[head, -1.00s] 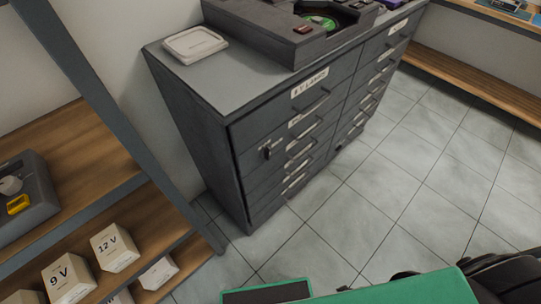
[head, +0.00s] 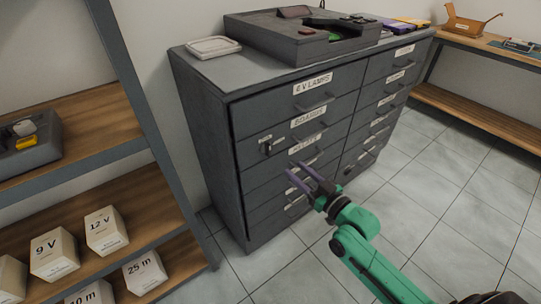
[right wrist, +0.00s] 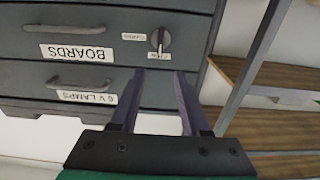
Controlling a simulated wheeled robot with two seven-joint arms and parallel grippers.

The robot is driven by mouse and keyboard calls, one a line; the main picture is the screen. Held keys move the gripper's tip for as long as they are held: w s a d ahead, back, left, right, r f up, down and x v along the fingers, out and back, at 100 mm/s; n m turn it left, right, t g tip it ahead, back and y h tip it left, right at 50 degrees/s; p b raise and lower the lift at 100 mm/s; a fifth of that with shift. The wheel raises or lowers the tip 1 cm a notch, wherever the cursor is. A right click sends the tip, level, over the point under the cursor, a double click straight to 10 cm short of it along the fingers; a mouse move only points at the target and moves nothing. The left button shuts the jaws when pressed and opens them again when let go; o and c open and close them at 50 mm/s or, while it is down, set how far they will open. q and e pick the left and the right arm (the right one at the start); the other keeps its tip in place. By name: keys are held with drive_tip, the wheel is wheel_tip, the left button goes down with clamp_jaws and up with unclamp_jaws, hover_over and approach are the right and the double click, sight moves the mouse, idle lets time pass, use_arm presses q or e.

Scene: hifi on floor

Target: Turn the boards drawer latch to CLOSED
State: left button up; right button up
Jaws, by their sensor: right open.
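The boards drawer (head: 325,127) is the second drawer down in the left column of a dark grey cabinet, and it looks shut. Its latch (head: 268,148) is a small dark knob at the drawer's left end. In the right wrist view, which is upside down, the round latch (right wrist: 160,40) has a pointer along the picture's vertical, toward one of two small labels (right wrist: 133,37) too small to read surely. My right gripper (head: 297,169) is open and empty, in front of the drawers below the latch. In the wrist view its fingertips (right wrist: 160,72) are apart, short of the latch. My left gripper is out of view.
A dark device (head: 300,40) and a white dish (head: 213,47) stand on the cabinet. A shelf with white boxes (head: 105,230) is at the left, its post near the cabinet. Drawer handles (head: 316,103) stick out. The tiled floor at the right (head: 450,190) is clear.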

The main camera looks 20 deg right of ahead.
sight(270, 147)
drive_tip(key=x, duration=1.2)
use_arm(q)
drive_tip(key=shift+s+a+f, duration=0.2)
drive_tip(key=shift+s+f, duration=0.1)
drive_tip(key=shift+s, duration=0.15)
use_arm(e)
drive_tip(key=shift+d, duration=0.1)
clamp_jaws()
